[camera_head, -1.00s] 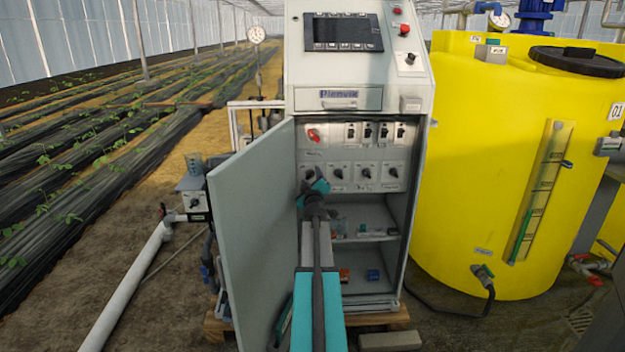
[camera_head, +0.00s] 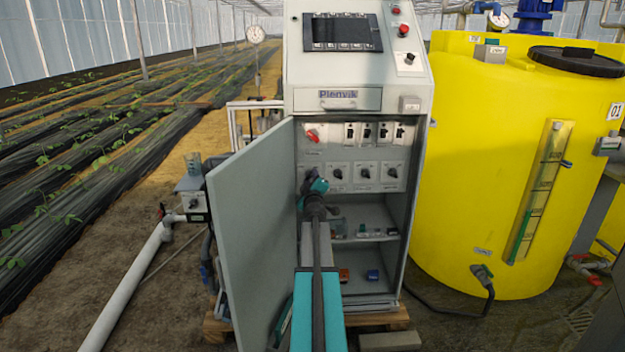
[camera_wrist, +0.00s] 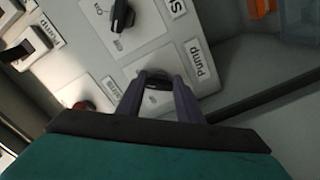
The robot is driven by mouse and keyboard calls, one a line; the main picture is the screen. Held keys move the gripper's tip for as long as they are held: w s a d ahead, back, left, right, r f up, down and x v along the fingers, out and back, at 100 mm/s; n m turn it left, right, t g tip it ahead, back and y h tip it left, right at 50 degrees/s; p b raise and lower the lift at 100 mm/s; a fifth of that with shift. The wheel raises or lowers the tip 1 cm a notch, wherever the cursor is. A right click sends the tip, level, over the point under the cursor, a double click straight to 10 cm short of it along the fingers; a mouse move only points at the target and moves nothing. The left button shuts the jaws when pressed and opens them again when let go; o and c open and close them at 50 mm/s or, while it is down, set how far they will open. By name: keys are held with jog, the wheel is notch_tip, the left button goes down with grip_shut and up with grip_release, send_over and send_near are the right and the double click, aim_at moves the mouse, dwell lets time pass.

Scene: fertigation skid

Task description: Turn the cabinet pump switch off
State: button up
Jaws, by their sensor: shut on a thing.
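The cabinet pump switch (camera_wrist: 158,82) is a black rotary knob on a light plate, beside a label reading "Pump" in the wrist view. My gripper (camera_wrist: 160,88) has its two dark fingers on either side of this knob and is shut on it. In the head view my gripper (camera_head: 311,182) reaches into the open cabinet (camera_head: 362,72) at the left end of the lower switch row and covers the knob. The knob's exact pointing direction is hard to tell between the fingers.
The open cabinet door (camera_head: 252,225) stands close left of my arm. More rotary switches (camera_head: 364,172) sit to the right, and a red main switch (camera_head: 313,136) sits above. Shelves with small parts lie below. A yellow tank (camera_head: 480,150) stands at right.

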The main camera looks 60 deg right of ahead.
jog(key=n, duration=0.4)
jog(key=shift+a, duration=0.1)
jog(key=n, duration=0.4)
jog(key=shift+w+r, duration=0.1)
jog(key=n, duration=0.4)
jog(key=shift+a+r+n+b, duration=0.1)
jog(key=shift+n+b, duration=0.2)
jog(key=shift+b, duration=0.1)
jog(key=shift+w+r+n, duration=0.1)
jog(key=shift+w+n, duration=0.05)
jog(key=shift+n, duration=1.75)
jog(key=o, duration=1.1)
